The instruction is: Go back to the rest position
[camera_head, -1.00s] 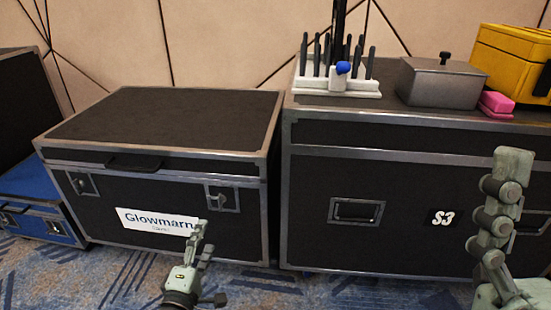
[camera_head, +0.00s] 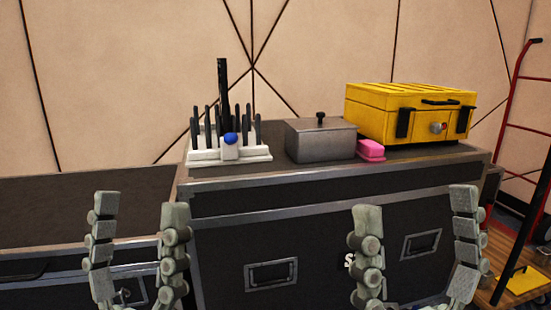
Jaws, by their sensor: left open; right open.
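My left gripper (camera_head: 141,207) shows at the lower left with its two fingers pointing up and spread apart. It is open and empty, in front of the lower dark case. My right gripper (camera_head: 415,204) stands at the lower right, also pointing up, open and empty. It is in front of the taller dark case (camera_head: 320,215). Both grippers look level with each other. The palms and arms behind them are cut off by the bottom edge.
On the taller case stand a white rack (camera_head: 245,154) with dark rods and a blue knob, a grey lidded box (camera_head: 320,142), a pink block (camera_head: 371,150) and a yellow case (camera_head: 400,118). The lower case (camera_head: 70,205) has a bare top. A red-framed cart (camera_head: 508,130) stands at right.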

